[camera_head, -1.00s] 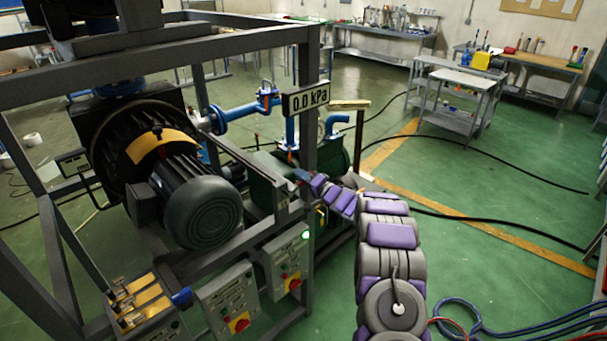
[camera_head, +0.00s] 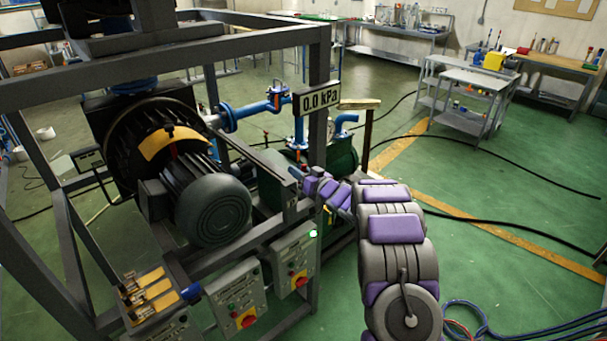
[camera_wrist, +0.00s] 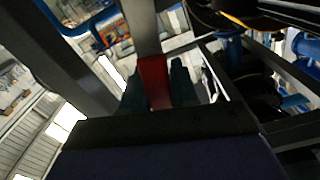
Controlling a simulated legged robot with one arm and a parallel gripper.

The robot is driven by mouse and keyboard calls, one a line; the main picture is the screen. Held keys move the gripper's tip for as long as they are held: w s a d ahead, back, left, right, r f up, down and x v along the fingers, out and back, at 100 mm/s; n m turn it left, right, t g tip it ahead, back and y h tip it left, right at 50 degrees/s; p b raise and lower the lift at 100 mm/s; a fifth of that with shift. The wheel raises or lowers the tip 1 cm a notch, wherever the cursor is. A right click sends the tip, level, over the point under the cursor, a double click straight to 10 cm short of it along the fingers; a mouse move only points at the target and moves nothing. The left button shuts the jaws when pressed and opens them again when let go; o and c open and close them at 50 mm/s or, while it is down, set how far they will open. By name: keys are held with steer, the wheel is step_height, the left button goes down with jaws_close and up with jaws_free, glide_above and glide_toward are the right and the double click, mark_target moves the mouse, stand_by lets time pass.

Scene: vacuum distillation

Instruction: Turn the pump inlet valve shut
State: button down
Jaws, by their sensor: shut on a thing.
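In the wrist view my gripper (camera_wrist: 157,88) has its two dark fingers on either side of a red grip (camera_wrist: 153,82) and is shut on it. A flat grey bar (camera_wrist: 145,28) runs up from the red grip; together they look like the lever of the pump inlet valve. In the head view the end of my arm reaches in behind the frame post, beside the green pump (camera_head: 340,155) and the blue upright pipe (camera_head: 299,130). The fingers and the valve lever cannot be made out clearly there.
A grey steel frame (camera_head: 318,100) with a "0.0 kPa" display (camera_head: 320,98) stands close to my arm. A dark motor (camera_head: 212,208) and control boxes (camera_head: 236,296) are at left. Black hoses (camera_head: 490,157) cross the green floor, which is mostly open at right.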

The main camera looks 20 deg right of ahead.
steer(key=shift+s+a+f+n+b, duration=0.3)
steer(key=shift+a+n+b, duration=0.15)
steer(key=shift+n, duration=0.25)
steer(key=shift+s+a+f+n+b, duration=0.15)
steer(key=shift+a+f+n+b, duration=0.15)
steer(key=shift+a+n, duration=0.35)
steer(key=shift+d, duration=0.1)
steer(key=c, duration=1.3)
jaws_free()
steer(key=shift+o, duration=0.9)
steer(key=shift+w, duration=0.1)
steer(key=shift+o, duration=0.8)
steer(key=shift+d+r, duration=0.1)
steer(key=shift+r, duration=0.35)
steer(key=v, duration=1.7)
steer(key=shift+s+p, duration=0.2)
steer(key=shift+p, duration=0.15)
